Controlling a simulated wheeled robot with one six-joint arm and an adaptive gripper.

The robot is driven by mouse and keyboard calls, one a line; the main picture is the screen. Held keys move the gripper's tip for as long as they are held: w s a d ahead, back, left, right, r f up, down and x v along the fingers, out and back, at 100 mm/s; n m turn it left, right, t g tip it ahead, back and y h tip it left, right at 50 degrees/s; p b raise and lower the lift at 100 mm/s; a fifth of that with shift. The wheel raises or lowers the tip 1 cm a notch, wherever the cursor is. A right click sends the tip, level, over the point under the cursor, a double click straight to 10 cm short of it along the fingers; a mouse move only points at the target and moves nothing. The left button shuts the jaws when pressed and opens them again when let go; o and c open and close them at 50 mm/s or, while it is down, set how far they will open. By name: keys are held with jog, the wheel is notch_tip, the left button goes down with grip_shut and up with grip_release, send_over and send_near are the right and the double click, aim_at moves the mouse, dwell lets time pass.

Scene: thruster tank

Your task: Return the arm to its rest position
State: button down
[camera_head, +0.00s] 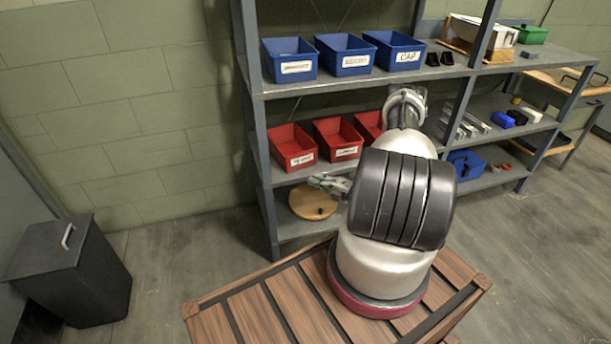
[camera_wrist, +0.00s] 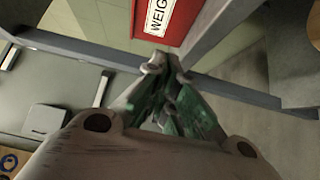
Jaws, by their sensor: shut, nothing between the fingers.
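My arm rises from the wooden slatted deck in the head view, and its thick dark and silver links fill the middle of the picture. My gripper (camera_head: 325,184) shows to the left of the arm, in front of the shelf and below the red bins. In the wrist view the two fingertips of my gripper (camera_wrist: 162,64) meet, with green pads behind them and nothing between them. A red bin (camera_wrist: 190,8) with a white label starting "WEIG" lies just beyond the fingertips in that view. I cannot tell the exact gap to it.
A grey shelf (camera_head: 262,93) carries blue bins (camera_head: 289,60) above and red bins (camera_head: 293,147) below. A round wooden board (camera_head: 313,203) lies low, behind my gripper. A black lidded bin (camera_head: 70,270) stands at left. The floor between (camera_head: 165,260) is clear.

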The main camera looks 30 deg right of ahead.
jog(key=v, duration=0.4)
jog(key=shift+s+d, duration=0.15)
jog(key=shift+s, duration=0.1)
